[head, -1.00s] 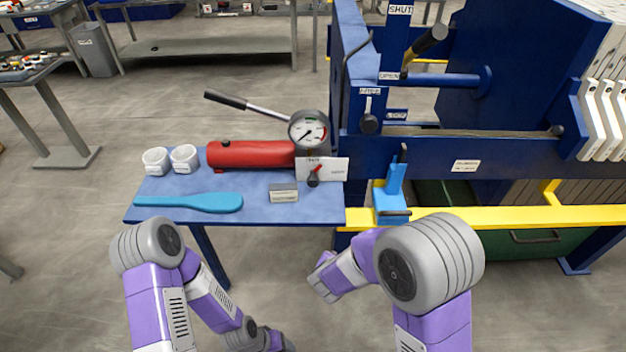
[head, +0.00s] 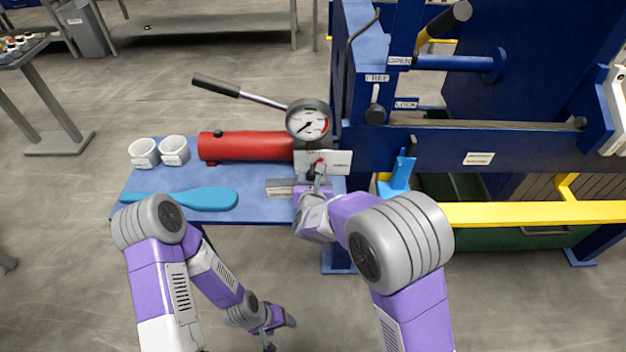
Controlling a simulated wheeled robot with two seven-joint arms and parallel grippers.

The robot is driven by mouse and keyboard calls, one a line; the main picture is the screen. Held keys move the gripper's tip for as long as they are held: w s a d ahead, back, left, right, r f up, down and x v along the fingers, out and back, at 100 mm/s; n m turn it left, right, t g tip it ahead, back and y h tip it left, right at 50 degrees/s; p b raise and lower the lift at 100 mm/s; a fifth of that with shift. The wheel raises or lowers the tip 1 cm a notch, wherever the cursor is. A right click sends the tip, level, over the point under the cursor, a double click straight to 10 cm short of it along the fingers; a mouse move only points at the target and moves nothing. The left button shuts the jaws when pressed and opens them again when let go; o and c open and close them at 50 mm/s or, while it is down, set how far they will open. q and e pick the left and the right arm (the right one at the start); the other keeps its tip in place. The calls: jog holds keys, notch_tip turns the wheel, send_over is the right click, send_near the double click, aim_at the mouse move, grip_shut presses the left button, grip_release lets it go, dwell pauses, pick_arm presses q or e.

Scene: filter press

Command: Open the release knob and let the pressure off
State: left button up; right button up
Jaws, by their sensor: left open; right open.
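The release knob (head: 320,163), small with a red tip, sits on a white labelled plate (head: 339,164) below the round pressure gauge (head: 308,121). The gauge needle points to the lower left. The gauge stands at the right end of a red pump cylinder (head: 245,147) with a black-handled lever (head: 238,92). My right gripper (head: 315,182) is open right at the knob and partly hides it. I cannot tell whether it touches the knob. My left gripper (head: 281,332) is open and empty, low in front of the blue bench (head: 250,211).
Two white cups (head: 160,151) and a blue paddle (head: 195,199) lie on the bench's left. A small grey block (head: 279,188) sits beside my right gripper. The blue press frame (head: 440,148), with a yellow rail (head: 520,213), stands to the right.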

jog(key=shift+w+f, duration=0.1)
jog(key=shift+w, duration=0.05)
jog(key=c, duration=0.7)
jog(key=m+b, duration=0.1)
jog(key=b, duration=0.1)
jog(key=y+b, duration=0.1)
jog(key=b, duration=0.2)
jog(key=shift+d+f+m, duration=0.15)
jog(key=shift+f+m, duration=0.05)
jog(key=shift+m, duration=0.2)
jog(key=shift+c, duration=0.2)
jog(key=shift+m+y+b, duration=0.3)
jog(key=shift+m+b, duration=0.1)
jog(key=shift+d+r+m+y, duration=0.1)
jog(key=shift+m+y, duration=0.3)
jog(key=shift+m, duration=0.2)
jog(key=shift+m+t+y, duration=0.5)
jog(key=shift+m+y, duration=0.5)
jog(key=shift+m, duration=0.6)
jog(key=shift+m+y, duration=0.3)
jog(key=shift+m, duration=0.1)
